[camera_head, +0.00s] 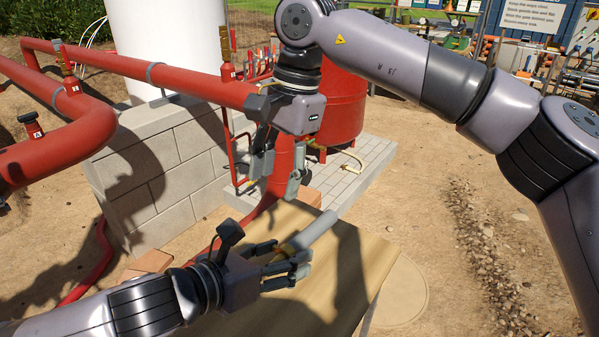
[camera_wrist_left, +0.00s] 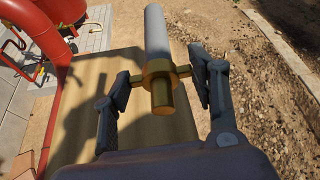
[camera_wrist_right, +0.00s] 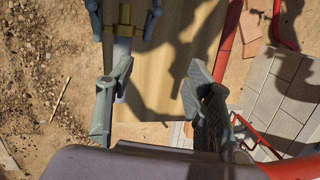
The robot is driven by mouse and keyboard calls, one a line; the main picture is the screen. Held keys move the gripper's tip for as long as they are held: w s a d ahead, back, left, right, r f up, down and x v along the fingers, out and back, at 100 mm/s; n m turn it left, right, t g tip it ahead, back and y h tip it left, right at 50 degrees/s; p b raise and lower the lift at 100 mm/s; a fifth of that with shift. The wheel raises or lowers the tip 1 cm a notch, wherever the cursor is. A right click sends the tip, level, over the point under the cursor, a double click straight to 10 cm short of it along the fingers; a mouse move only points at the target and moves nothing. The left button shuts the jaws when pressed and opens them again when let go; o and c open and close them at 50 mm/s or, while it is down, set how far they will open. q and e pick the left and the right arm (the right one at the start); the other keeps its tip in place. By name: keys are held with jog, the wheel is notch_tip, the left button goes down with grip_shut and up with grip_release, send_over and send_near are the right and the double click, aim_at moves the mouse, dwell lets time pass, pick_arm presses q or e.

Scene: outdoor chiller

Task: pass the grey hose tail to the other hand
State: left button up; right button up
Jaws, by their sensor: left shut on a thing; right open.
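The grey hose tail (camera_head: 319,229) is a plain grey tube with a brass fitting (camera_wrist_left: 158,80) at one end. My left gripper (camera_head: 285,262) is shut on the brass fitting in the left wrist view, one finger on each side. The tube points up and to the right in the head view, above the wooden board. My right gripper (camera_head: 277,175) is open and empty, above and left of the tube's free end. In the right wrist view the hose tail (camera_wrist_right: 123,50) lies toward the left finger of my right gripper (camera_wrist_right: 160,78), not between the fingers; the finger partly covers it.
A wooden board (camera_head: 340,285) lies below both grippers. A large red pipe (camera_head: 170,80) and a block wall (camera_head: 165,175) stand at left. A red tank (camera_head: 340,105) stands behind, beside light paving (camera_head: 350,190). Bare dirt is open at right.

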aim_at(298, 235)
jog(key=d+f, duration=0.1)
jog(key=f, duration=0.3)
jog(key=d+f+h, duration=0.1)
jog(key=f, duration=0.2)
jog(key=s+d+f+n+h, duration=0.1)
jog(key=f, duration=0.3)
jog(key=shift+d+f, duration=0.25)
jog(key=shift+f, duration=0.05)
jog(key=shift+c, duration=0.4)
jog(key=shift+w, duration=0.1)
jog(key=c, duration=0.5)
pick_arm(q)
jog(key=shift+s+d, duration=0.2)
jog(key=shift+d, duration=0.05)
pick_arm(e)
jog(key=shift+a+r+t, duration=0.1)
jog(key=shift+a+t, duration=0.1)
jog(key=shift+t, duration=0.1)
grip_shut()
pick_arm(q)
jog(key=o, duration=1.5)
jog(key=shift+a, duration=0.1)
jog(key=shift+w, duration=0.1)
pick_arm(e)
jog(key=shift+d, duration=0.1)
